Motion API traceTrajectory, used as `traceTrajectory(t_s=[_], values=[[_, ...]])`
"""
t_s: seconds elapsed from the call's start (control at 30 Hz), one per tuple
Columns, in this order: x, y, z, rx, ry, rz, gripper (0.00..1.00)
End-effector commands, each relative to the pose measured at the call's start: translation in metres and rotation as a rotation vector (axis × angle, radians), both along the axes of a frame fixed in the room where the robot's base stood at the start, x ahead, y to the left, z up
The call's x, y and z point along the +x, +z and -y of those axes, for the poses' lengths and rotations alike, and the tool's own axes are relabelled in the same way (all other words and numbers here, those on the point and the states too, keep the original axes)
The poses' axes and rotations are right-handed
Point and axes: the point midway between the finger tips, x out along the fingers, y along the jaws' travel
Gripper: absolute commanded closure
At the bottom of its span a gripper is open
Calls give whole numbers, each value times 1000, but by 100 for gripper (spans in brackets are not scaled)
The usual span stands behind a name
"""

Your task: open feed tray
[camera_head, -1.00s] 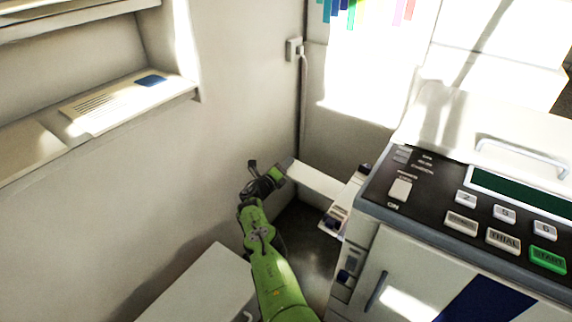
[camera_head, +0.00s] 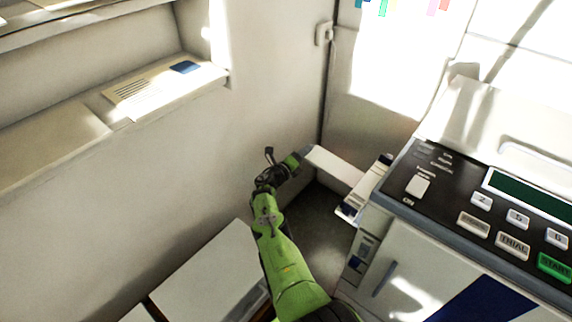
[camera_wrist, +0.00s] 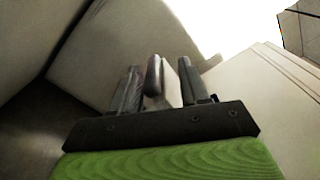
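The feed tray looks like the white bar (camera_head: 335,166) on the left side of the white machine (camera_head: 395,250); it projects left toward my gripper (camera_head: 303,156). My gripper, on the green arm, is at the bar's left end and seems to touch it. In the wrist view, the dark fingers of my gripper (camera_wrist: 160,82) stand a little apart. A narrow pale piece (camera_wrist: 171,85) shows between them. Whether they press on it is not clear.
The machine has a dark control panel (camera_head: 435,185) with buttons. A pale wall (camera_head: 260,90) rises behind and left of my gripper. A shelf (camera_head: 50,150) is at upper left, and a low white box (camera_head: 205,270) stands left of my arm.

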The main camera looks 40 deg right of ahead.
Motion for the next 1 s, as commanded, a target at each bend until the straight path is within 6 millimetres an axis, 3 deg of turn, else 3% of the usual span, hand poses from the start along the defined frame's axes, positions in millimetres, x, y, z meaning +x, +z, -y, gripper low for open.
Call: traceTrajectory(t_s=[0.17,0.5,0.6,1.0], values=[[-7,-5,-19,0,-9,-12,55],[-19,-3,-99,-6,-6,-17,55],[-22,-5,-113,-4,-8,-16,55],[-24,-6,-120,-4,-10,-15,55]])
